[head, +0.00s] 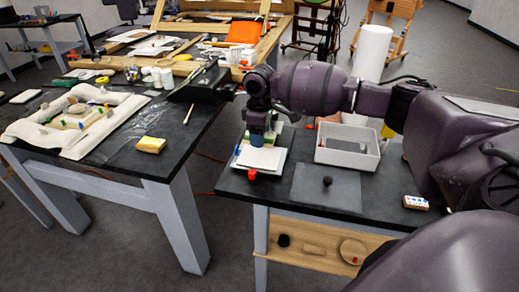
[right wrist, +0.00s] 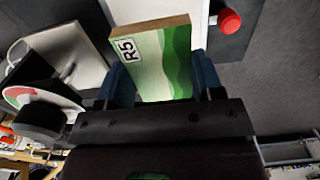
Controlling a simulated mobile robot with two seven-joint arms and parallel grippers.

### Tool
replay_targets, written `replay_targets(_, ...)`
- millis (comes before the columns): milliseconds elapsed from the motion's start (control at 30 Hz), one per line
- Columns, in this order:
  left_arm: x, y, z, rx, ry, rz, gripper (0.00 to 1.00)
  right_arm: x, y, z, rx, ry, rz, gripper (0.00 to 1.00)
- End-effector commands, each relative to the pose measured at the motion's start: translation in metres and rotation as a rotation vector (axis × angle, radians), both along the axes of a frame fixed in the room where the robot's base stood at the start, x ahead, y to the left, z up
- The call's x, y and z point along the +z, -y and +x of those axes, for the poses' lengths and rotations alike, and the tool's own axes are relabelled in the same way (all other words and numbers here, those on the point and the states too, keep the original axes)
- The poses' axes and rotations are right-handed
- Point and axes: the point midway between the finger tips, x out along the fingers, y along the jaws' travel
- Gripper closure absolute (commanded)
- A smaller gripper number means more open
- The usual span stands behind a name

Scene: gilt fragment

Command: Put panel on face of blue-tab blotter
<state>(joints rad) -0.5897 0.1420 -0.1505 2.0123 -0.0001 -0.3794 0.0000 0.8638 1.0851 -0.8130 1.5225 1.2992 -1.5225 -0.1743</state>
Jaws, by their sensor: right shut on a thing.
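My right gripper (head: 262,140) points down over the near-left part of the right-hand table, above a white blotter (head: 262,160). A small blue tab (head: 237,150) shows at the blotter's left edge. In the right wrist view my right gripper (right wrist: 165,82) has its blue fingers shut on the panel (right wrist: 155,62), a small board with green and cream bands and an "R5" label. A white sheet-like surface (right wrist: 135,10) shows behind the panel. In the head view the fingers mostly hide the panel, and whether it touches the blotter cannot be told. My left gripper is not in view.
A red knob (head: 251,174) sits at the blotter's front edge. A grey plate with a black knob (head: 327,181) lies to the right, with a white tray (head: 338,158) behind it. A small dotted box (head: 416,202) lies at far right. The left table (head: 130,165) is crowded.

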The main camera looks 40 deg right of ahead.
Motion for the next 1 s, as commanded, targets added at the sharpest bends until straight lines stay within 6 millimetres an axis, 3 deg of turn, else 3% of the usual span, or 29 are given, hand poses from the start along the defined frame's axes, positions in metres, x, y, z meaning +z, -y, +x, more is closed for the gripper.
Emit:
replay_targets(400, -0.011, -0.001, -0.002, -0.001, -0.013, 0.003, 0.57, -0.054, 0.0, 0.0, -0.001, -0.004, 0.0, 0.63)
replay_targets(833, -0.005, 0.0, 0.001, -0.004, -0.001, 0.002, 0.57, -0.059, 0.0, 0.0, 0.0, 0.0, 0.0, 0.63)
replay_targets(867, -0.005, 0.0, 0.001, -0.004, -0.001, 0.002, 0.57, -0.059, 0.0, 0.0, 0.0, 0.0, 0.0, 0.38)
replay_targets(1000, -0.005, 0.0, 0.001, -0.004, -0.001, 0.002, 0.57, -0.059, 0.0, 0.0, 0.0, 0.0, 0.0, 0.16)
